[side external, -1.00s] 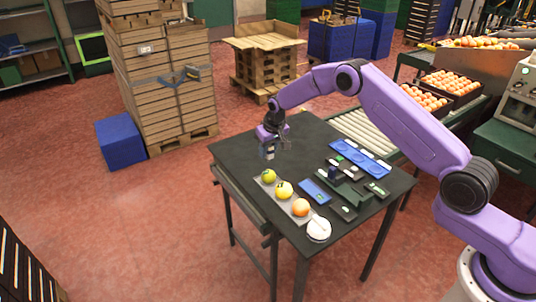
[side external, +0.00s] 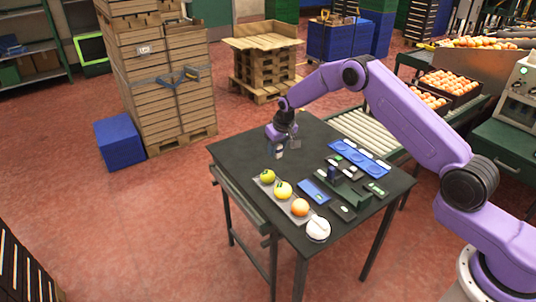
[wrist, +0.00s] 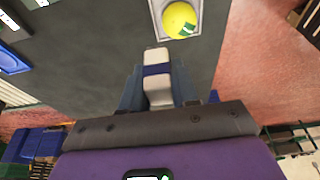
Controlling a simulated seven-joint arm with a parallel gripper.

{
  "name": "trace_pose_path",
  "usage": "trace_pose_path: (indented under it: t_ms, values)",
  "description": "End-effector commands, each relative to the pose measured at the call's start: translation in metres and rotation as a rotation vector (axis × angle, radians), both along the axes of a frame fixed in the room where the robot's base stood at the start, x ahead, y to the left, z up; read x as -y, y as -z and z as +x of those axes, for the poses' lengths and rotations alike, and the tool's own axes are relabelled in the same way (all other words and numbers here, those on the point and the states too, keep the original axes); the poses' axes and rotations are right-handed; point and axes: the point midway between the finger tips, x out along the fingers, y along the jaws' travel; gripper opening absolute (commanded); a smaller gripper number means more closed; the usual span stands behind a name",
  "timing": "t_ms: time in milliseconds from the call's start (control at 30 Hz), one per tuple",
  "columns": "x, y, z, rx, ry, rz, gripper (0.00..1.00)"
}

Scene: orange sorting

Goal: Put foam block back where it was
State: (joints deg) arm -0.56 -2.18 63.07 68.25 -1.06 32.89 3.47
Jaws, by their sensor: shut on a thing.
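My gripper (side external: 281,147) is over the far left part of the dark table and is shut on the foam block. The foam block (wrist: 157,72) looks white with a dark blue band in the wrist view, held between the two blue-grey fingers. In the side view the foam block (side external: 279,154) is small and pale below the fingers. It seems to be a little above the table, but the exact gap cannot be told. Its lower end is not clear to see.
A grey strip tray with a yellow-green fruit (side external: 268,177), a yellow fruit (side external: 283,190) and an orange (side external: 299,207) lies nearby. A white round dish (side external: 318,229), blue plate (side external: 313,192), dark green fixture (side external: 350,192) and long blue tray (side external: 360,159) occupy the table's right. The far left tabletop (side external: 240,152) is bare.

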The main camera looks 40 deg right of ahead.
Motion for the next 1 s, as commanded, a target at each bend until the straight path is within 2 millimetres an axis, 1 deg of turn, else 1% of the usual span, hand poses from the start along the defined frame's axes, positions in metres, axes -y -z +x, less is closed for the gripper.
trace_pose_path:
  t_ms: [33,100,200,300,400,533,1000]
  values:
    - [0.015,0.007,-0.004,-0.003,0.006,0.001,0.0]
    - [0.031,0.015,-0.008,-0.002,0.005,0.0,0.0]
    - [0.05,0.025,-0.014,-0.001,0.004,-0.001,0.0]
    - [0.06,0.031,-0.018,0.0,0.002,-0.003,0.0]
    - [0.064,0.035,-0.019,0.001,0.002,-0.003,0.0]
    - [0.064,0.042,-0.019,0.002,0.002,-0.003,0.0]
    - [0.064,0.079,-0.019,0.001,0.002,-0.003,0.0]
